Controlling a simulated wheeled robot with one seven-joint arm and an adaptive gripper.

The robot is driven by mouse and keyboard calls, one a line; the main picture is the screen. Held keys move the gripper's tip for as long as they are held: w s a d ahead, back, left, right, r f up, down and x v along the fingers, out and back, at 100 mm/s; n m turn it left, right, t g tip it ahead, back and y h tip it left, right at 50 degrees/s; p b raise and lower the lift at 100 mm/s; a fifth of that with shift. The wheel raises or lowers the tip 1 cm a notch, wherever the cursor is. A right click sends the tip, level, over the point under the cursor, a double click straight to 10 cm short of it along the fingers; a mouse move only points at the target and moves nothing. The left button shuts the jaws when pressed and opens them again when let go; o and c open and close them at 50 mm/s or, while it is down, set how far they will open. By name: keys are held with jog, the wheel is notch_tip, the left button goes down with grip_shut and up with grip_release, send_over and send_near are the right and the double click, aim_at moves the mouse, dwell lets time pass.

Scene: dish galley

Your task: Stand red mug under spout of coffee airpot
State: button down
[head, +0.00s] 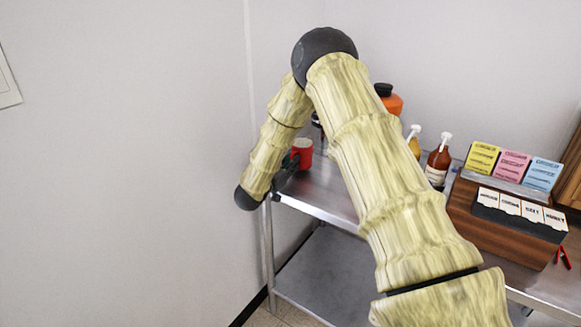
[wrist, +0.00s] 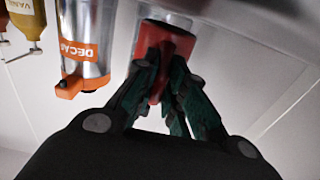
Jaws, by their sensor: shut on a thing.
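The red mug (head: 303,150) is at the left end of the metal counter in the head view. In the wrist view the red mug (wrist: 178,45) is between the fingers of my gripper (wrist: 165,75), which is shut on it, seemingly at its handle. In the head view my gripper (head: 290,162) is at the mug's left side, partly hidden by my arm. A metal cylinder stands close behind the mug in the wrist view, probably the coffee airpot; its spout is not clear. I cannot tell whether the mug touches the counter.
An orange-trimmed DECAF airpot (wrist: 85,50) stands beside the mug; its orange top (head: 392,104) shows behind my arm. Syrup bottles (head: 437,164), a packet rack (head: 512,168) and a wooden organizer (head: 505,228) stand farther right. Walls border the counter (head: 320,193).

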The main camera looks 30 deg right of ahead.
jog(key=shift+f, duration=0.8)
jog(key=c, duration=1.5)
grip_release()
jog(key=shift+f, duration=0.1)
jog(key=shift+o, duration=0.2)
jog(key=shift+a, duration=0.1)
